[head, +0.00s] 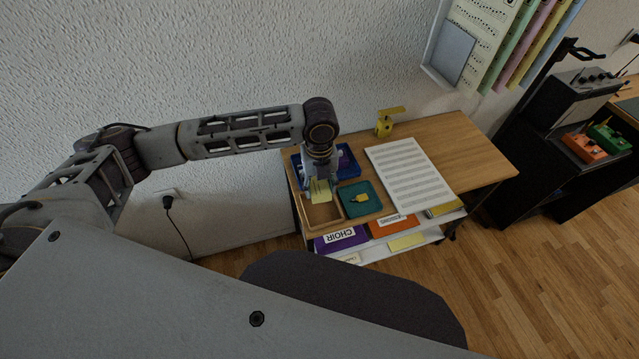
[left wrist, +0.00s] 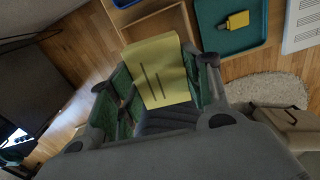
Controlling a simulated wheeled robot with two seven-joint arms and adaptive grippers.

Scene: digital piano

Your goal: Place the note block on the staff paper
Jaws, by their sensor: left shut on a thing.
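The note block (head: 320,191), a yellow block with dark lines on its face, is gripped in my left gripper (head: 318,183). In the left wrist view the note block (left wrist: 159,72) sits between the green-padded fingers of the left gripper (left wrist: 163,85), tilted. The gripper is over the left end of the table, above a wooden tray. The staff paper (head: 408,175), a white sheet with printed staves, lies flat on the table to the right, apart from the gripper. Its edge shows in the left wrist view (left wrist: 302,28). My right gripper is not in view.
A teal tray (head: 350,207) with a small yellow object (head: 361,198) lies between the wooden tray (head: 321,222) and the staff paper. A blue tray (head: 347,163) is behind. A yellow figure (head: 384,124) stands at the table's back. The table's right end (head: 482,163) is clear.

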